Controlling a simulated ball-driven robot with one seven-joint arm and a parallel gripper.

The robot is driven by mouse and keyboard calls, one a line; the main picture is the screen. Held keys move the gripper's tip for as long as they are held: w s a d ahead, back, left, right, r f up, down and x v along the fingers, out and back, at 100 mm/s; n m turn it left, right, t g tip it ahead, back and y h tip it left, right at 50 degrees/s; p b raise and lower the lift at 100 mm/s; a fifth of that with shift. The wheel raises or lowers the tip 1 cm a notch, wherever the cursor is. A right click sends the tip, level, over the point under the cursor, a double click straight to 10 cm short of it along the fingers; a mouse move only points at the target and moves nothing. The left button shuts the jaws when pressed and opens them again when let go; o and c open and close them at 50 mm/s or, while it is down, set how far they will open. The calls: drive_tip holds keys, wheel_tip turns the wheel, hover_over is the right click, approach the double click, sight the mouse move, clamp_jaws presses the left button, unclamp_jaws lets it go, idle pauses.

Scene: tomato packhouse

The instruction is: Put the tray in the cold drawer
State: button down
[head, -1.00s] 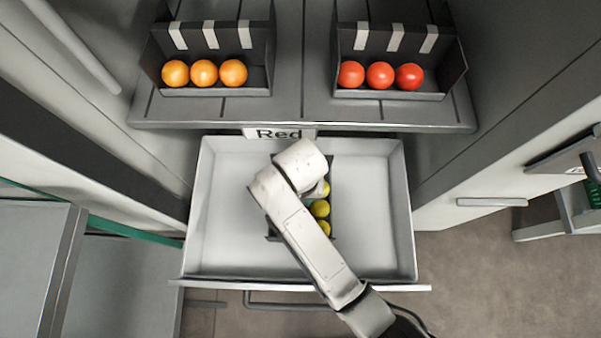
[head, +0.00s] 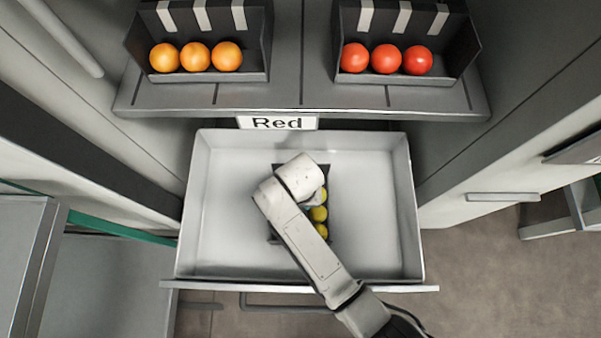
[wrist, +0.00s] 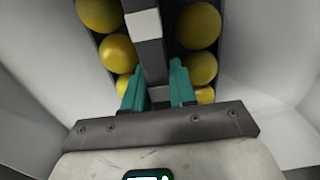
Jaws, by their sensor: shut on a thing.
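The tray (head: 277,236) is dark, with yellow-green fruit in it, and lies over the open white drawer (head: 225,215), mostly hidden under my arm in the head view. In the wrist view, yellow fruit (wrist: 118,53) lies on both sides of a dark central bar (wrist: 149,58) with a white patch. My gripper (wrist: 158,85) has teal fingers on either side of that bar and is shut on it. The head view does not show whether the tray touches the drawer floor.
A shelf above the drawer holds a dark tray of orange fruit (head: 196,57) and one of red fruit (head: 386,59). Free drawer floor shows left and right of the tray. A grey bench (head: 110,290) stands at the lower left.

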drive_tip(key=c, duration=0.9)
unclamp_jaws()
drive_tip(key=shift+f, duration=0.1)
wheel_tip(320, 180, up, 12)
drive_tip(key=p, duration=0.4)
